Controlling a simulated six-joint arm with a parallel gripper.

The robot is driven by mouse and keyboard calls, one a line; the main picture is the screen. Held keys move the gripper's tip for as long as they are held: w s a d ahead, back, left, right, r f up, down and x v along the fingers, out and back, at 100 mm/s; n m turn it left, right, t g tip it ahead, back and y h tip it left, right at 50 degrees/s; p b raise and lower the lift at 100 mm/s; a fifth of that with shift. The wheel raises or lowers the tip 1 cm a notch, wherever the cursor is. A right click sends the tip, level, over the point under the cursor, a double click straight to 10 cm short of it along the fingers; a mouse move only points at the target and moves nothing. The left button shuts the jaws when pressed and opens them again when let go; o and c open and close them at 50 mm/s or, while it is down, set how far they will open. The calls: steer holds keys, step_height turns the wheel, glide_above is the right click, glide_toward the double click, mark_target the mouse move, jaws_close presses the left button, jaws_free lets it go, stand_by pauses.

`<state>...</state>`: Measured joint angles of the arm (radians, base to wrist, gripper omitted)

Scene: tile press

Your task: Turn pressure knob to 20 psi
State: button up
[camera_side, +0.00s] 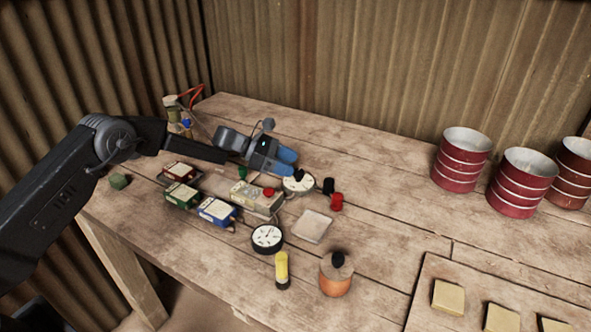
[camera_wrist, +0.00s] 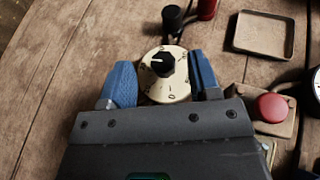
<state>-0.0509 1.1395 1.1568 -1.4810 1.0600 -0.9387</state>
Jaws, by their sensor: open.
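The pressure knob is a black knob on a round cream dial (camera_side: 299,185) with dark markings, lying on the wooden table. In the wrist view, the black knob (camera_wrist: 163,63) sits on the dial face with a white pointer line aimed to the left. The numbers are too small to read surely. My gripper (camera_side: 286,163) has blue fingers and is over the dial in the side view. In the wrist view my gripper (camera_wrist: 160,80) is open, with one finger on each side of the dial and nothing held.
A white-faced gauge (camera_side: 267,237) and a shallow square tray (camera_side: 313,227) lie nearby. A box with a red button (camera_wrist: 272,106) is right of the dial. Black and red terminals (camera_side: 335,201) stand beside it. Several boxes lie left. Red tins (camera_side: 463,157) stand at right.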

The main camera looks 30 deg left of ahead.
step_height(320, 180, up, 6)
steer(key=shift+d+f, duration=0.1)
stand_by(0.4)
